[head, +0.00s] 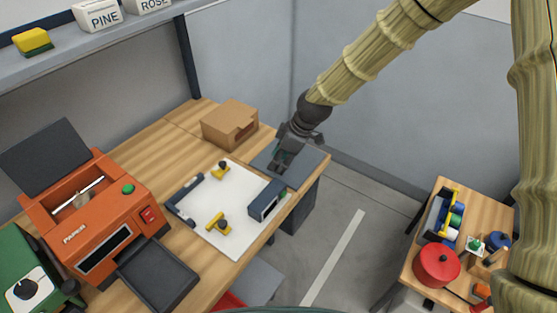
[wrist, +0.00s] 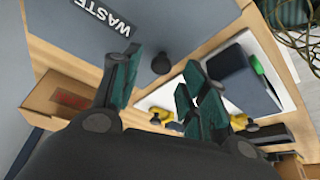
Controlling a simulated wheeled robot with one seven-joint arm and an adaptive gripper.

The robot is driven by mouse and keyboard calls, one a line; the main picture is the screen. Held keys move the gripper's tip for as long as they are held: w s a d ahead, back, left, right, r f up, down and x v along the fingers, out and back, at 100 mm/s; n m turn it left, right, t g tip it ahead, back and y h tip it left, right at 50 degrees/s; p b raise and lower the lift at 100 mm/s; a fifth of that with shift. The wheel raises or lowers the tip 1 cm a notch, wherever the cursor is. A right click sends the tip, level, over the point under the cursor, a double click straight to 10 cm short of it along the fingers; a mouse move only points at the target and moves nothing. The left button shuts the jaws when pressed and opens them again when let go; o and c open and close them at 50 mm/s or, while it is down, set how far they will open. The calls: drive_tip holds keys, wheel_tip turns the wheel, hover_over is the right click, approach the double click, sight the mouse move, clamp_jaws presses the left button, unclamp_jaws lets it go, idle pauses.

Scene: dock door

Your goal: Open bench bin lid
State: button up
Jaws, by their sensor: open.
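The bench bin lid (head: 307,168) is a flat grey panel at the bench's right back corner, lying about level with the wood. In the wrist view its grey surface (wrist: 165,22) carries a dark WASTE label (wrist: 103,14). A dark round knob (wrist: 162,63) shows between my fingers in that view; I cannot tell whether it belongs to the lid. My gripper (head: 282,160) is over the lid, pointing down, and covers part of it. In the wrist view my gripper (wrist: 162,88) has its teal-padded fingers apart with nothing between the pads. I cannot tell whether it touches the lid.
A cardboard box (head: 229,123) stands left of the lid. A white board (head: 205,205) with yellow clamps and a dark blue-grey block (head: 265,201) lie in front. An orange machine (head: 100,215) stands at left. A small table (head: 425,210) is at right, with open floor between.

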drive_tip(key=shift+x, duration=0.8)
drive_tip(key=shift+c, duration=0.4)
clamp_jaws()
